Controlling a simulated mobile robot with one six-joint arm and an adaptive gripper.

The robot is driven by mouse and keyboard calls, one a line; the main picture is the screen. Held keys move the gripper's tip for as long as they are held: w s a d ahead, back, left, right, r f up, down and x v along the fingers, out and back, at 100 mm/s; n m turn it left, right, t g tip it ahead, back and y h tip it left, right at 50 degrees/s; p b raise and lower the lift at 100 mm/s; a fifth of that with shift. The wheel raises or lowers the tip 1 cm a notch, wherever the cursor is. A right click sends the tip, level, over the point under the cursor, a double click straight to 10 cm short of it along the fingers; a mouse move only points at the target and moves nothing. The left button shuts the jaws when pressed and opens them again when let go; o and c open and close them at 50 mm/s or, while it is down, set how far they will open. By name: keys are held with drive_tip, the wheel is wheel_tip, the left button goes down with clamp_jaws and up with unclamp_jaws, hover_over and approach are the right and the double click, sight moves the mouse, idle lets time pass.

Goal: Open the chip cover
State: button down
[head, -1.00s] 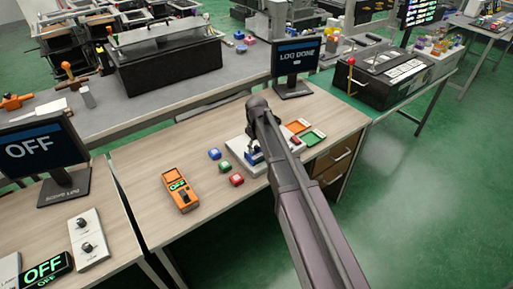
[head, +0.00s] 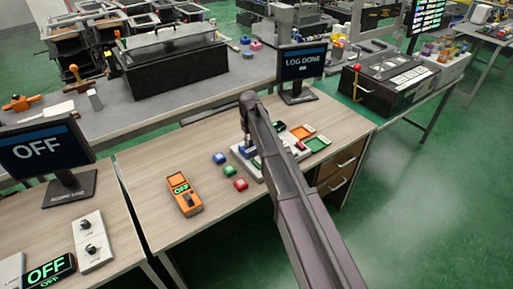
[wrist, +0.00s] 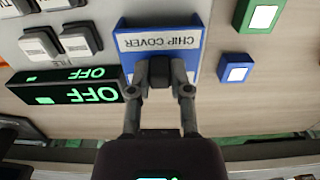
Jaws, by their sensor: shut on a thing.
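The chip cover (wrist: 190,58) is a blue piece with a white label reading CHIP COVER, upside down in the wrist view. My gripper (wrist: 160,75) is shut at the label's near edge, on a dark part of the cover between the fingertips. The fingers hide part of the cover's middle. In the head view my gripper (head: 246,143) is at the light grey fixture (head: 240,158) on the wooden desk, where a bit of blue shows. My arm hides much of that fixture. How far the cover is tilted cannot be told.
Blue (head: 219,158), green (head: 224,171) and red (head: 240,184) button blocks stand left of the fixture, with an orange meter (head: 184,196) beyond. Orange (head: 302,131) and green (head: 317,144) trays lie to the right. A LOG DOME monitor (head: 302,62) stands behind.

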drive_tip(key=shift+w+a, duration=0.25)
drive_tip(key=shift+w, duration=0.1)
drive_tip(key=c, duration=0.6)
unclamp_jaws()
drive_tip(key=shift+o, duration=0.2)
drive_tip(key=shift+s+d, duration=0.1)
drive_tip(key=shift+s, duration=0.05)
